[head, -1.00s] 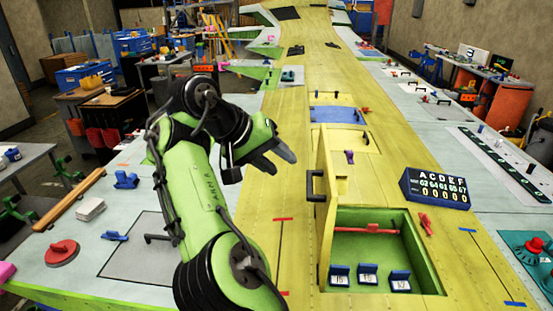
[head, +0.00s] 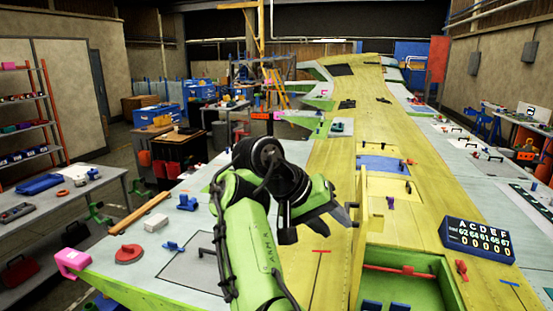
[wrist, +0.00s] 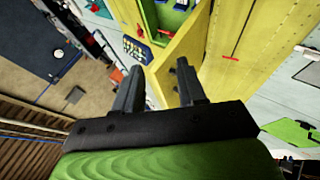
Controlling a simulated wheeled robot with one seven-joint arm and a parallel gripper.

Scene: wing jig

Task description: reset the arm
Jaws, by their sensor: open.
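My green arm reaches up from the bottom of the head view and is bent at its black elbow joint. My gripper (head: 318,222) hangs in the air over the yellow wing, left of the upright yellow hatch door. In the wrist view my gripper (wrist: 156,88) shows two dark fingers spread apart with nothing between them. The yellow hatch door (wrist: 185,50) lies beyond the fingertips in that view. The yellow wing (head: 335,165) runs away from me toward the back of the room.
An open green compartment (head: 400,283) is at the lower right, with a red bar across it. A blue counter box (head: 477,241) sits right of it. A red disc (head: 129,253) and a pink clamp (head: 73,262) lie on the left panel. Shelves (head: 30,115) stand far left.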

